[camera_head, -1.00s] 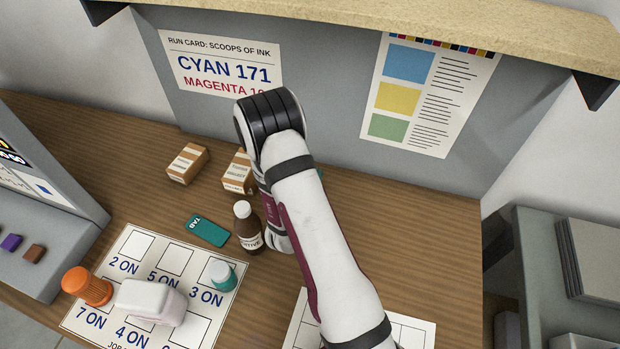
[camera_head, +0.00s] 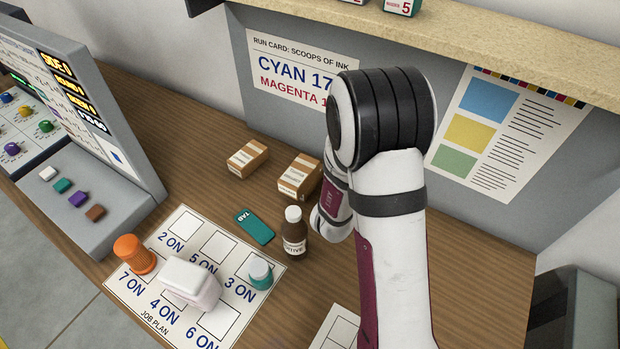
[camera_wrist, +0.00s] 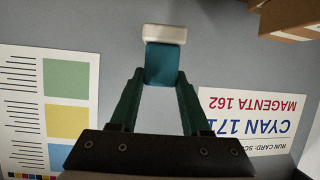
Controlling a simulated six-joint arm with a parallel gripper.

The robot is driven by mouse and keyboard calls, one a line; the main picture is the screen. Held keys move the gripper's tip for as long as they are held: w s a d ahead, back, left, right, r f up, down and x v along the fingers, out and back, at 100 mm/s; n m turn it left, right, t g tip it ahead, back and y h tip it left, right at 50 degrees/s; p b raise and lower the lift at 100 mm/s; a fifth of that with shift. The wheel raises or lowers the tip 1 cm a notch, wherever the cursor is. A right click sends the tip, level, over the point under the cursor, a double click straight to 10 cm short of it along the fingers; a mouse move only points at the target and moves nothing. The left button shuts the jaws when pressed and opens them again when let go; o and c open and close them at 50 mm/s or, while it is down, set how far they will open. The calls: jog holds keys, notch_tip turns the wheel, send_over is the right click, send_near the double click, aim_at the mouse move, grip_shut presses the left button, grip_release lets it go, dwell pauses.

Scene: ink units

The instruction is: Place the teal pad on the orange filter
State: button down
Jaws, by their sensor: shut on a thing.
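In the wrist view my gripper (camera_wrist: 160,75) is shut on a teal block with a cream-white end, which I take for the teal pad (camera_wrist: 161,66). The wall lies behind it in that view. In the head view my arm hides the gripper and the held pad. The orange filter (camera_head: 135,255), which I take to be the ribbed orange cylinder, stands at the left side of the printed job plan sheet (camera_head: 152,306). The filter is not in the wrist view.
On the sheet are a white block (camera_head: 190,283) and a teal jar with a pale lid (camera_head: 260,273). Behind them are a flat teal tab (camera_head: 254,227), a brown bottle (camera_head: 294,236) and cartons (camera_head: 248,158). A grey console (camera_head: 95,190) borders the left.

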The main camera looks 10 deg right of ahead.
notch_tip(320, 180, up, 17)
jog(key=w+a+r+n+t+y, duration=0.35)
jog(key=w+a+y, duration=0.2)
jog(key=a, duration=0.55)
jog(key=n+g+y, duration=0.4)
jog(key=n+y, duration=0.9)
jog(key=n, duration=0.1)
send_over(129, 247)
jog(key=shift+m, duration=0.25)
notch_tip(129, 247, down, 20)
jog(key=shift+r, duration=0.1)
